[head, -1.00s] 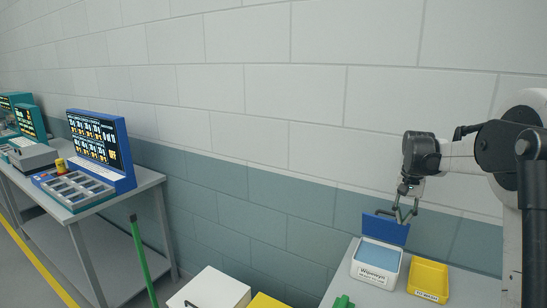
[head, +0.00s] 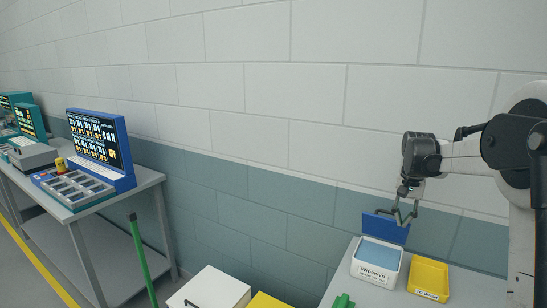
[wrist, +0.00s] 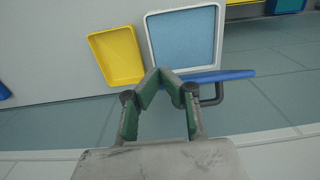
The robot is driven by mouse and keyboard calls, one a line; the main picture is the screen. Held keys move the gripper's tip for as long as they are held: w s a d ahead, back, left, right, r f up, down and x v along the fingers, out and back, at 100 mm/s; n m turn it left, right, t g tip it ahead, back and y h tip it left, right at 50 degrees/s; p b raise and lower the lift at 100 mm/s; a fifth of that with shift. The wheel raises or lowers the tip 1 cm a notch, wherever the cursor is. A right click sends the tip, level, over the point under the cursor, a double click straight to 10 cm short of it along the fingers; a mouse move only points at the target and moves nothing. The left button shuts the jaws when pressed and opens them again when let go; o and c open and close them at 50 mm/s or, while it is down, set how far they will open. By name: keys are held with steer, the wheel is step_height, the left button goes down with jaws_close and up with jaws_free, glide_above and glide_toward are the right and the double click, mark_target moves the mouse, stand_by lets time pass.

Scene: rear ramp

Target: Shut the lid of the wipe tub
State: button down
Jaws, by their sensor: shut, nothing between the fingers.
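The wipe tub (head: 366,271) is a white box with a printed label, standing on a grey table at the lower right of the head view. Its blue lid (head: 383,229) stands open, roughly upright along the tub's back edge. In the wrist view the tub's white rim (wrist: 219,52) frames a light blue inside, and the lid (wrist: 216,75) shows edge-on as a blue strip with a dark loop. My gripper (head: 404,223) is at the lid's upper part in the head view. In the wrist view my gripper (wrist: 159,72) has its fingertips together, beside the lid; contact is unclear.
A yellow tray (head: 430,279) stands right of the tub, and also shows in the wrist view (wrist: 117,55). A green object (head: 343,301) lies at the table's front left. The block wall (head: 300,220) rises close behind. A white box (head: 209,291) stands further left.

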step_height(320, 180, up, 7)
steer(key=p, duration=0.3)
stand_by(1.0)
steer(key=shift+a, duration=0.1)
